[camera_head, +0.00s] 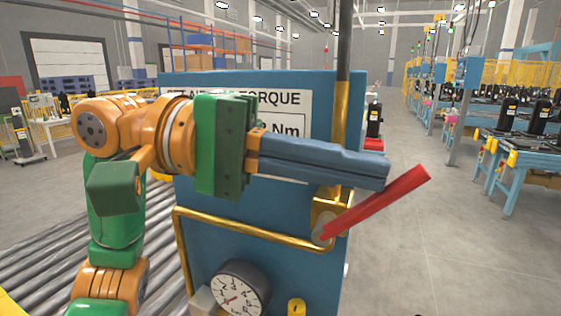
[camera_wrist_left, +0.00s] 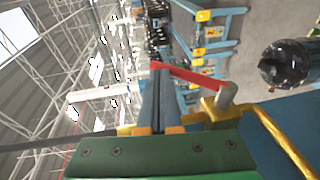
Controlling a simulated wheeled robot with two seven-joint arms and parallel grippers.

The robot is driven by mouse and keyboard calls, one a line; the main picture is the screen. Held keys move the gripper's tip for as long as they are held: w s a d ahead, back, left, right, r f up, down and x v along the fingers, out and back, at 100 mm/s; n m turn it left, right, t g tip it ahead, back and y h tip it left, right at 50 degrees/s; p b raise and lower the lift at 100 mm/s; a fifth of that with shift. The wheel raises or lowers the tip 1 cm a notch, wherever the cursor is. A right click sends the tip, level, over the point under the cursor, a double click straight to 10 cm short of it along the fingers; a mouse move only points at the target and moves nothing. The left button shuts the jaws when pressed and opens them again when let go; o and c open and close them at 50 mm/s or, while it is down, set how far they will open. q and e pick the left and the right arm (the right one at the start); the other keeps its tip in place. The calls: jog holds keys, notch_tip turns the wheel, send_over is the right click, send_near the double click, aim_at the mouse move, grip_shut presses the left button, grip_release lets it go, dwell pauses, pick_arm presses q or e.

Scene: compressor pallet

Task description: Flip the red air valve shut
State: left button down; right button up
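The red valve lever (camera_head: 376,204) slants up and to the right from the pivot of a brass valve (camera_head: 322,222) on the right part of the blue panel. In the left wrist view the red lever (camera_wrist_left: 188,76) runs from the fingertips to the grey pivot. My left gripper (camera_head: 386,174) reaches across the panel from the left. Its long blue fingers lie together, with their tips just above the middle of the lever. It also shows in the left wrist view (camera_wrist_left: 157,70). I cannot tell whether the tips touch the lever. Nothing shows between the fingers. My right gripper is out of view.
The blue panel (camera_head: 200,215) carries a torque label, a yellow pipe (camera_head: 250,232) and a pressure gauge (camera_head: 240,290). A dark upright pole (camera_head: 344,45) rises behind the fingers. A roller conveyor (camera_head: 40,260) lies at left. The floor at right (camera_head: 430,260) is clear.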

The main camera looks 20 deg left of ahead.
aim_at(393, 195)
pick_arm(q)
jog(key=shift+d+f, duration=0.2)
jog(key=shift+d, duration=0.25)
jog(key=shift+d+f, duration=0.2)
jog(key=shift+d, duration=0.25)
jog(key=shift+d+f, duration=0.25)
jog(key=shift+d, duration=0.2)
jog(key=shift+d+f+y+p, duration=0.2)
jog(key=shift+d+y+p, duration=0.1)
jog(key=shift+d+y, duration=0.15)
jog(key=shift+s+d+f+y+p, duration=0.1)
jog(key=shift+d+f+y+p, duration=0.2)
jog(key=shift+f+y+p, duration=0.2)
jog(key=shift+d+f+y+p, duration=0.3)
jog(key=shift+f+y+p, duration=0.1)
jog(key=shift+f+y, duration=0.1)
jog(key=shift+f+m, duration=0.1)
jog(key=shift+m, duration=0.2)
